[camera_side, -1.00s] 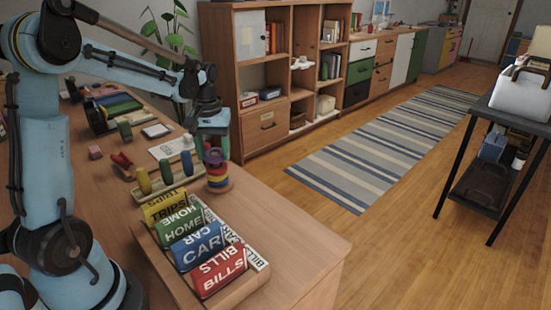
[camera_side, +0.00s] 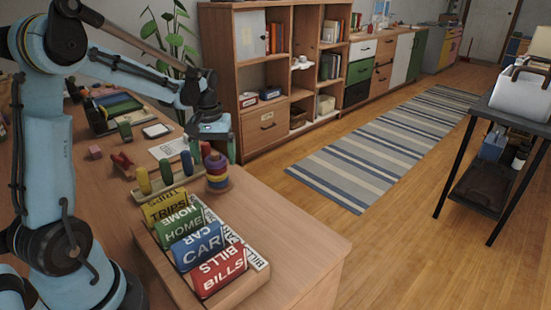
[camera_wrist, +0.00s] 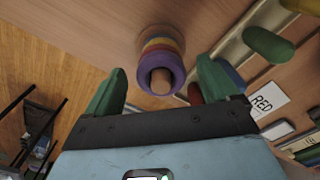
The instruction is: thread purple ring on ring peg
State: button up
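The purple ring (camera_side: 216,163) is around the ring peg, on top of the other coloured rings. The peg's rounded brown tip (camera_wrist: 160,80) shows through the purple ring (camera_wrist: 148,52) in the wrist view. The stack stands upright on the desk, with a yellow ring (camera_side: 218,178) and a red one (camera_side: 218,186) among those below. My gripper (camera_side: 213,152) is above the stack. Its two green fingers stand apart on either side of the peg, with nothing held between them. In the wrist view the gripper (camera_wrist: 161,66) shows clear gaps to the ring.
A wooden holder with coloured pegs (camera_side: 166,178) stands just left of the stack. A box of labelled cards (camera_side: 200,240) is in front. A white card marked RED (camera_wrist: 267,101) lies nearby. The desk's right part (camera_side: 285,218) is clear.

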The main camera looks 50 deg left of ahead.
notch_tip(320, 180, up, 12)
dwell(0.9)
jog(key=s+d+f+m+t, duration=0.3)
jog(key=d+m, duration=0.1)
jog(key=d, duration=0.5)
jog(key=s+d+f+m+t, duration=0.3)
jog(key=s+d+m+t, duration=0.1)
jog(key=d, duration=0.5)
jog(key=shift+s+m, duration=0.3)
jog(key=shift+m, duration=0.2)
